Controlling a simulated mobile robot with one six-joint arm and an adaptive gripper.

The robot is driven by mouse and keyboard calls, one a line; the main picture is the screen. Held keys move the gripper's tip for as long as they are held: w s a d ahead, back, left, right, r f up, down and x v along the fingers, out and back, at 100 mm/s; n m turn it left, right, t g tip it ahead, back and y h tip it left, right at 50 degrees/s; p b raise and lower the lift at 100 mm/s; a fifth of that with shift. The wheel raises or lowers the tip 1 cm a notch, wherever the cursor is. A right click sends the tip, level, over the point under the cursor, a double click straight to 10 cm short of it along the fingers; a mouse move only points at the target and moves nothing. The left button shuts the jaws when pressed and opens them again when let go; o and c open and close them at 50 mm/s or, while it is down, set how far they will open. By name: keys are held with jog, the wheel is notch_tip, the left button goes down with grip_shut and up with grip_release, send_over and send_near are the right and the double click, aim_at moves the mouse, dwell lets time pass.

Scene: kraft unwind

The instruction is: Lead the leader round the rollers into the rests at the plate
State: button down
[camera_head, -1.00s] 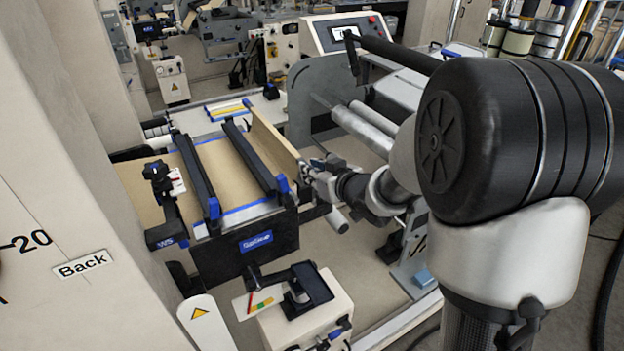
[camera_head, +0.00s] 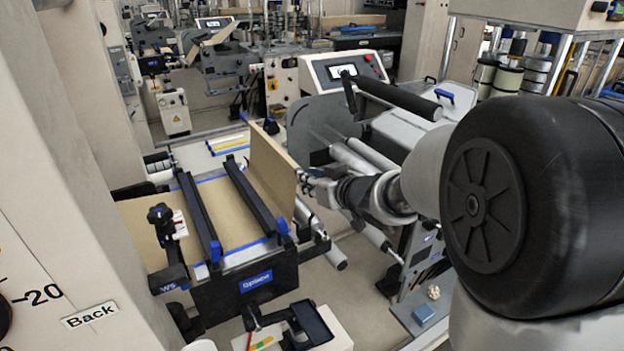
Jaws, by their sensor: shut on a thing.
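The kraft leader (camera_head: 270,160) is a brown sheet standing up steeply at the right side of the plate, its upper edge raised. My gripper (camera_head: 304,183) is at the sheet's right edge and is shut on it; the fingertips are small and partly hidden. More brown kraft lies across the plate (camera_head: 228,259), which has blue tape strips along its edges. Two black bars (camera_head: 200,217) with blue ends run across the plate. Grey rollers (camera_head: 362,156) show behind and beside my wrist, and another roller end (camera_head: 335,258) shows below it. I cannot make out the rests.
A grey machine side plate with a control panel (camera_head: 345,70) stands behind. A black roller (camera_head: 400,95) sticks out above my wrist. A pale column (camera_head: 40,230) labelled "Back" fills the left. A small stand with a black device (camera_head: 310,322) is in front.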

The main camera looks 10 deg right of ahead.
notch_tip(320, 180, down, 9)
jog(key=b, duration=0.6)
jog(key=shift+f+b, duration=0.15)
jog(key=shift+b, duration=0.2)
jog(key=shift+f+b, duration=0.4)
jog(key=shift+f, duration=0.25)
jog(key=shift+d, duration=0.1)
jog(key=d+p, duration=0.1)
jog(key=d, duration=0.1)
jog(key=w+d+p, duration=0.1)
jog(key=d, duration=0.1)
jog(key=shift+w+f+p, duration=0.15)
jog(key=shift+w+p, duration=0.05)
jog(key=shift+p, duration=0.1)
jog(key=shift+d, duration=0.1)
